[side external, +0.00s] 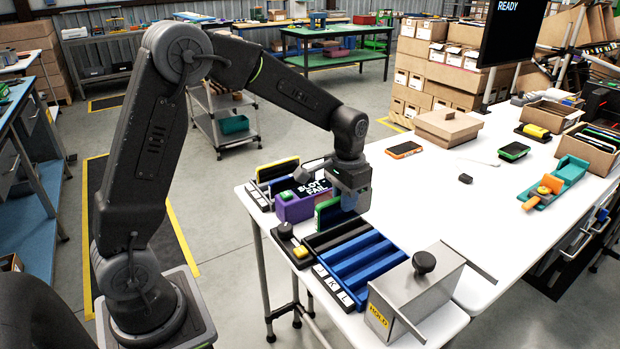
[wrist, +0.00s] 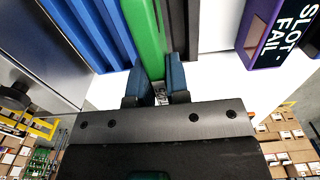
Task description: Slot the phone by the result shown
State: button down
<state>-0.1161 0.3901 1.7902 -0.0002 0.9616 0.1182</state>
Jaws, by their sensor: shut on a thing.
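My gripper (wrist: 160,90) is shut on a green-edged phone (wrist: 147,38), which stands on edge between the two blue fingertips. In the side view the phone (side external: 327,213) is below my gripper (side external: 346,202), between a purple tester and a slotted rack. The purple tester (wrist: 262,32) has a screen reading "SLOT - FAIL"; in the side view it (side external: 293,209) is partly behind the phone. The rack (side external: 362,262) has blue and black slots, with labels including K and L at its near end. A second rack (side external: 262,198) at the back left holds a yellow-edged phone (side external: 278,168).
A metal box (side external: 408,295) marked HOLD, with a black knob, stands right of the blue rack. A small knobbed box (side external: 287,243) is at the table's left edge. An orange phone (side external: 404,150) and a green-edged phone (side external: 513,151) lie farther back. The middle table is mostly clear.

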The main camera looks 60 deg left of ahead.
jog(key=w+d+f, duration=0.1)
jog(key=d+f, duration=0.2)
jog(key=d, duration=1)
jog(key=shift+f, duration=2.35)
jog(key=shift+f, duration=0.35)
jog(key=c, duration=1)
grip_release()
notch_tip(320, 180, up, 14)
jog(key=shift+f, duration=0.1)
jog(key=shift+r, duration=3.55)
